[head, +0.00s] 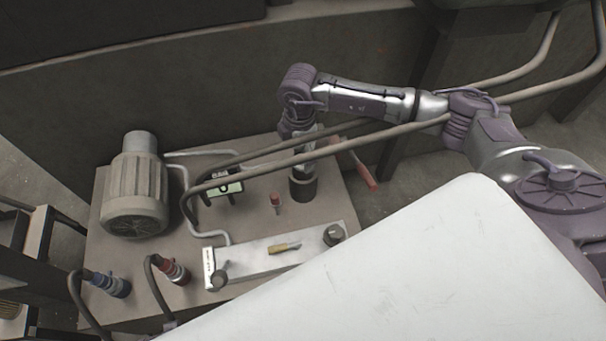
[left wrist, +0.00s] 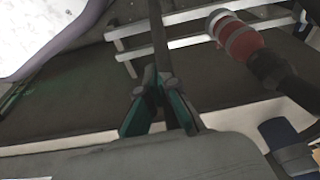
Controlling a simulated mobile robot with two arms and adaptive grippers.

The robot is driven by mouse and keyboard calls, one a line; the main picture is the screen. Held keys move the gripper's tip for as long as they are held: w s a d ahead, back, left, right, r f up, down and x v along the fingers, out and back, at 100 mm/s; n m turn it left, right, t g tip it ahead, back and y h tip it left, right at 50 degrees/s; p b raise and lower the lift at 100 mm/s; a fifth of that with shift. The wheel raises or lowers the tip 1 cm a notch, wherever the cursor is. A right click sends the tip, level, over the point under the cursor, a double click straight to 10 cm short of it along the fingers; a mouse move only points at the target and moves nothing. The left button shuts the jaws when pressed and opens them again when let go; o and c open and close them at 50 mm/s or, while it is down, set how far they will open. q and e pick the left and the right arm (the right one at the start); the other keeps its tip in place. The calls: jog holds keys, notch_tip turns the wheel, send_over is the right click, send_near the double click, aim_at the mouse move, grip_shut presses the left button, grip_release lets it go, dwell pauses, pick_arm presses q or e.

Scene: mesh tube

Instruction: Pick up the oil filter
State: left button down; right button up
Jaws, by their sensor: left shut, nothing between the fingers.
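A short upright dark cylinder (head: 303,188) with a lighter top stands at the right part of the bench in the head view. It looks like the oil filter, but I cannot be sure. My right arm comes in from the right and bends down over it. The right gripper (head: 300,133) is just above the cylinder, partly behind a pipe, and its fingers are too hidden to tell whether they touch it. My left gripper (left wrist: 157,112) shows only in the left wrist view. It is shut and empty, with dark green fingers. The cylinder is not recognisable there.
The bench (head: 345,200) carries a ribbed motor (head: 134,192), a green-screened gauge (head: 226,188), a metal block (head: 275,258), and red (head: 173,270) and blue (head: 110,284) hose connectors. Long pipes (head: 330,150) cross above it. A red-ended bar (head: 366,177) is at its right edge.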

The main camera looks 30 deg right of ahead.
aim_at(301, 162)
jog(key=f, duration=0.3)
jog(key=f+b, duration=0.1)
jog(key=f, duration=0.1)
jog(key=shift+w+d+f, duration=0.1)
jog(key=shift+w+d, duration=0.05)
jog(key=shift+d, duration=0.1)
pick_arm(q)
jog(key=r, duration=0.1)
jog(key=w+r, duration=0.1)
jog(key=r, duration=0.1)
jog(key=shift+r, duration=0.3)
pick_arm(e)
grip_shut()
